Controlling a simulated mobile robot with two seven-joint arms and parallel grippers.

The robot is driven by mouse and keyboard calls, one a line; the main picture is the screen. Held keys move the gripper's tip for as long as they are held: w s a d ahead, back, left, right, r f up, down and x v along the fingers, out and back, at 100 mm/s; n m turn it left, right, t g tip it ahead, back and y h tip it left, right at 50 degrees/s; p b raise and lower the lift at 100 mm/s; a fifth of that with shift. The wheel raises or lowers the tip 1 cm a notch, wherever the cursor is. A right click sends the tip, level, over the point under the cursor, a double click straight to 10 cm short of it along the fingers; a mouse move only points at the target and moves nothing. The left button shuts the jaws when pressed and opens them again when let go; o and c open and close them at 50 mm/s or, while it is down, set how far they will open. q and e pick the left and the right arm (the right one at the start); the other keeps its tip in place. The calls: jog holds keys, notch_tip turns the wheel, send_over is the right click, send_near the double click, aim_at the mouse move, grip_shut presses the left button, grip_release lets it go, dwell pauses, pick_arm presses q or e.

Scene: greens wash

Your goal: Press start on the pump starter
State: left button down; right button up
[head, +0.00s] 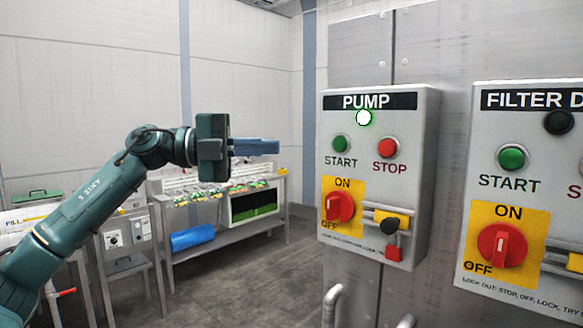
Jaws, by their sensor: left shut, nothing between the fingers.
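The grey pump starter box (408,172) is mounted on a metal panel right of centre in the head view. Its green START button (341,145) is at the upper left of its face, beside the red STOP button (388,147). The lamp (364,118) under the PUMP label glows white-green. Its red rotary switch (340,207) sits on a yellow plate marked ON and OFF, its handle roughly upright. My left gripper (278,147) is shut and empty, pointing right, in front and left of the START button and apart from the box. My right gripper is not in view.
A similar FILTER D... box (467,205) stands at the right, its lamp (558,122) dark. A yellow bar with a black knob (389,223) and a red padlock-like piece (393,252) protrude from the pump box. A bench (219,254) and blue roll (192,238) stand behind my arm.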

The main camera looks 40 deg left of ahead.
pick_arm(q)
jog(key=shift+b+v, duration=0.45)
jog(key=shift+v, duration=0.75)
jog(key=shift+s+d+r, duration=0.1)
jog(key=shift+s+r, duration=0.05)
jog(key=shift+s, duration=0.05)
